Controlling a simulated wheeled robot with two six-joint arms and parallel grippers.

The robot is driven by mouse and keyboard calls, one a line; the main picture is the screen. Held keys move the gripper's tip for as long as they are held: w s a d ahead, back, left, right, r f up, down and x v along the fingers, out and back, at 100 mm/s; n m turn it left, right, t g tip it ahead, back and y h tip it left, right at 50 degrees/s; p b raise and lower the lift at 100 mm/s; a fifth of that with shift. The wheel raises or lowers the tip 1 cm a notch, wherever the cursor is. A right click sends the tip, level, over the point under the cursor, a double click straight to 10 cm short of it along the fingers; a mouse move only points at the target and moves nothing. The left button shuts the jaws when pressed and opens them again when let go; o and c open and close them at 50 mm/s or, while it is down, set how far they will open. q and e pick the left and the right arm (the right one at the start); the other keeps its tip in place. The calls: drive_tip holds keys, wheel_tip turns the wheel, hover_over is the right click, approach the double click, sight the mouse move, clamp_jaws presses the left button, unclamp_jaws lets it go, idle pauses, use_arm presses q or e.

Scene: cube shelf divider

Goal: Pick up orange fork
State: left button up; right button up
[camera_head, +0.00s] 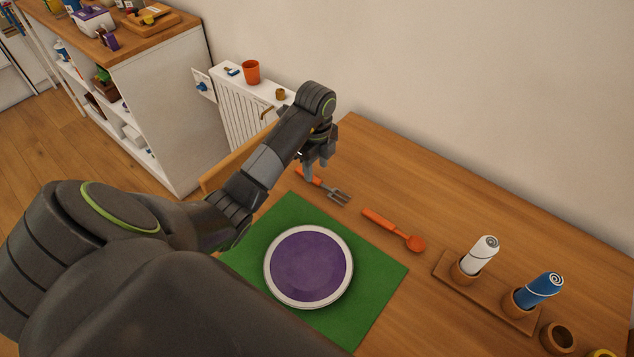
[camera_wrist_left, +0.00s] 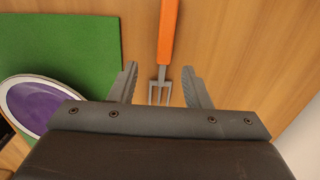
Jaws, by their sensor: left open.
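The orange fork (camera_head: 339,196) lies on the wooden table, behind the green mat, with its grey tines toward the right. My left gripper (camera_head: 316,170) is over its handle end in the head view and covers part of the orange handle. In the left wrist view the fork (camera_wrist_left: 167,32) runs down between the two open fingers of my left gripper (camera_wrist_left: 158,72), tines nearest the gripper's body. Nothing is held; the fork appears to lie below the fingers, but the exact gap is hard to tell. My right gripper is not in view.
A purple plate with a white rim (camera_head: 310,266) sits on the green mat (camera_head: 381,290). An orange spoon (camera_head: 391,229) lies right of the fork. A wooden holder (camera_head: 440,268) with white and blue shakers stands further right. A radiator (camera_head: 241,115) and a wall are behind the table.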

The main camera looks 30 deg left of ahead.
sight(318, 180)
use_arm(q)
drive_tip(key=f, duration=0.5)
drive_tip(key=shift+w+d+p, duration=0.15)
drive_tip(key=shift+w+p, duration=0.1)
drive_tip(key=shift+p, duration=0.1)
drive_tip(key=shift+c, duration=0.4)
clamp_jaws()
